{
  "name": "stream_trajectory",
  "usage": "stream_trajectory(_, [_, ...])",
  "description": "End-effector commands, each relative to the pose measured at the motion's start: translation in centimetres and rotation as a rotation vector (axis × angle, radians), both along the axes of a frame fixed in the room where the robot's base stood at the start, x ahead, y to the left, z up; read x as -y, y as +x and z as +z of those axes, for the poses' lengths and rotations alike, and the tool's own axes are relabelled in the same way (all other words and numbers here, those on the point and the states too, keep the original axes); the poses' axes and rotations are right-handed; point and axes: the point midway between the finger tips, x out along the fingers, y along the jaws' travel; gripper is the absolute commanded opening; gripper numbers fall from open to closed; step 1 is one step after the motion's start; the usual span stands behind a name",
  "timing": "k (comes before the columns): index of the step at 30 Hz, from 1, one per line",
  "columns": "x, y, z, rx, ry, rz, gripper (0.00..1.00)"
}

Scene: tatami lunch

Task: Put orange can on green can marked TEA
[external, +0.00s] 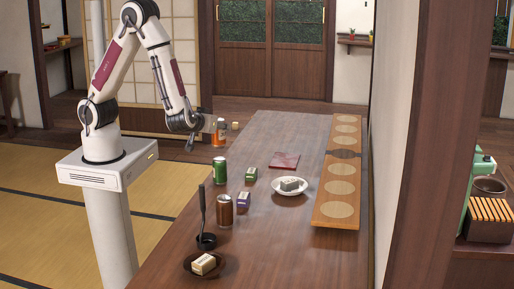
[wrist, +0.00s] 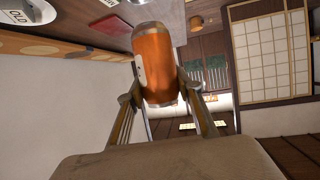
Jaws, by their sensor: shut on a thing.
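My gripper (wrist: 161,98) is shut on the orange can (wrist: 153,50) in the wrist view, with one finger on each side of it. In the external view the orange can (external: 219,137) is at the end of my arm, near the table's left edge. A green can (external: 219,171) stands upright on the table, nearer the camera than my gripper. Its marking is too small to read. A second, brown can (external: 225,210) stands nearer still. I cannot tell from the external view how far the orange can is above the table.
Small boxes, green-labelled (external: 251,174) and purple-labelled (external: 243,199), stand near the cans. A white plate (external: 290,193) holds a grey block. A dark holder with an upright handle (external: 206,240) and a dark saucer (external: 187,264) are in front. A wooden board (external: 334,211) lies along the right.

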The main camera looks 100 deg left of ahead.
Motion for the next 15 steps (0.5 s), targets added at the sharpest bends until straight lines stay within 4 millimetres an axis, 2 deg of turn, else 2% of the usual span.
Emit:
stream_trajectory(8, [0.0, 0.0, -0.2, -0.001, 0.000, 0.000, 0.17])
stream_trajectory(15, [0.0, 0.0, -2.0, -0.003, 0.001, 0.000, 0.17])
